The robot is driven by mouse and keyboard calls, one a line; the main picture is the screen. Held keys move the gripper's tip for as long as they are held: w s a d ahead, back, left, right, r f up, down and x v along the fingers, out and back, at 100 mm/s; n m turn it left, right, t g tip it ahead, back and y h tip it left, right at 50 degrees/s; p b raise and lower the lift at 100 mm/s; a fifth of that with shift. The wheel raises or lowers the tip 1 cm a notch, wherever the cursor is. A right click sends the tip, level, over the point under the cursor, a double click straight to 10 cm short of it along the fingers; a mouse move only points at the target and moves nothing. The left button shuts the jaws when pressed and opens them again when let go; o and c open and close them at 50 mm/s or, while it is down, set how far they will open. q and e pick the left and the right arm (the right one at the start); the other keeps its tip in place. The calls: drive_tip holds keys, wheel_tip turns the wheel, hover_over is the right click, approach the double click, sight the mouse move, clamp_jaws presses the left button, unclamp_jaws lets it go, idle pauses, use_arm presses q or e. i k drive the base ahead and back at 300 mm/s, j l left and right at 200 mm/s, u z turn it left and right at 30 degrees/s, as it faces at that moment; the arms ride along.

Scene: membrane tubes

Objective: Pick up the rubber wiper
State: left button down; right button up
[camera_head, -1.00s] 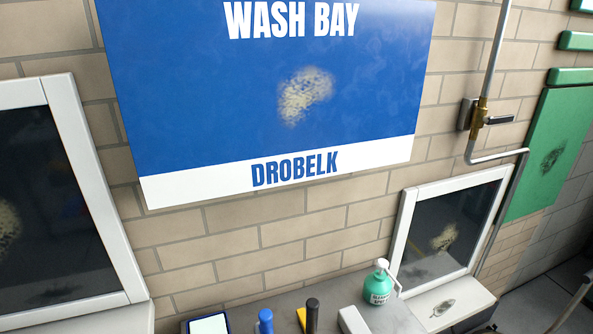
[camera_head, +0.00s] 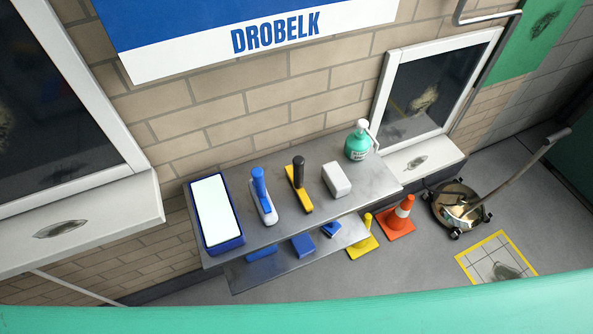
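On the upper grey shelf stand two upright-handled tools. One has a black handle on a yellow base (camera_head: 299,190). The other has a blue handle on a pale base with blue on it (camera_head: 263,198). Either may be the rubber wiper; the view is too small to tell which. Neither of my grippers shows in the head view.
The grey shelf (camera_head: 340,206) also holds a blue tray with a white top (camera_head: 216,212), a white block (camera_head: 336,179) and a green pump bottle (camera_head: 358,142). Blue items (camera_head: 303,245) lie on a lower shelf.

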sight(295, 173)
drive_tip(key=u, duration=2.35)
drive_tip(key=z, duration=2.45)
drive_tip(key=k+j+u, duration=0.6)
